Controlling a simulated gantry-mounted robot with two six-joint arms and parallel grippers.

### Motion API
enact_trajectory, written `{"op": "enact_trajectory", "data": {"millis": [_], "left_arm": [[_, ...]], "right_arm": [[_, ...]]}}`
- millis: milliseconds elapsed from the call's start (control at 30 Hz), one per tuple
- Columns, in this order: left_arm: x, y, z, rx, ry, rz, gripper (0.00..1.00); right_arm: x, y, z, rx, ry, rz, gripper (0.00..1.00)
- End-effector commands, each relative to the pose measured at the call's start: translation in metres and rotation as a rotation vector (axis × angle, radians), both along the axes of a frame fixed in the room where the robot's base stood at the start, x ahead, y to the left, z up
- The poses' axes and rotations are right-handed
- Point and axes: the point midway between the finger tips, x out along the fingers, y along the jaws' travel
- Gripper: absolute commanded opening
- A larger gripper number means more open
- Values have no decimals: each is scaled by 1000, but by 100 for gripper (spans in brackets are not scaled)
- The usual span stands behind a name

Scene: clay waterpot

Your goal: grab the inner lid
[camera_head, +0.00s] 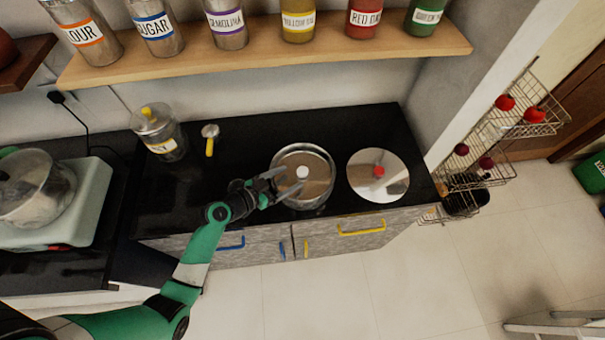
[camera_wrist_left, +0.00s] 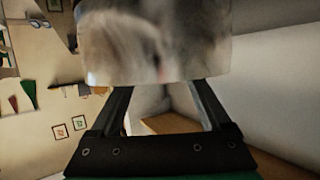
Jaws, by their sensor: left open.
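A metal pot (camera_head: 275,163) stands on the black counter in the head view. Inside it lies a brownish inner lid (camera_head: 318,170) with a white knob (camera_head: 302,172). My left gripper (camera_head: 289,180) is open and reaches over the pot's left rim, its fingertips close to the left of the knob. I cannot tell whether they touch it. In the left wrist view, the two dark fingers (camera_wrist_left: 160,95) stand apart, and a blurred shiny metal surface (camera_wrist_left: 155,45) fills the space at their tips. My right gripper is not in view.
A round silver lid (camera_head: 392,190) with a red knob lies right of the pot. A jar (camera_head: 160,138) and a yellow-handled scoop (camera_head: 209,140) are to the left. A shelf (camera_head: 270,57) with several labelled canisters runs above. The counter's front edge (camera_head: 350,218) is close.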

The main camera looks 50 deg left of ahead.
Motion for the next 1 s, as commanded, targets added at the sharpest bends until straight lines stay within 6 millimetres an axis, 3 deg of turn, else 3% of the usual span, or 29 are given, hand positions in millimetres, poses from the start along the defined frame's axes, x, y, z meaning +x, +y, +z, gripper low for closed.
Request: {"op": "enact_trajectory", "data": {"millis": [233, 533, 900, 1000], "left_arm": [[38, -6, -15, 1, -1, -3, 81], [44, -7, -16, 1, 0, -1, 79], [44, -6, -16, 1, 0, -1, 12], [44, -6, -16, 1, 0, -1, 0]], "right_arm": [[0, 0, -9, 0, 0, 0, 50], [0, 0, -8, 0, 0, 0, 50], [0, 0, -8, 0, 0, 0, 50], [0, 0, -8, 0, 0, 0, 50]]}}
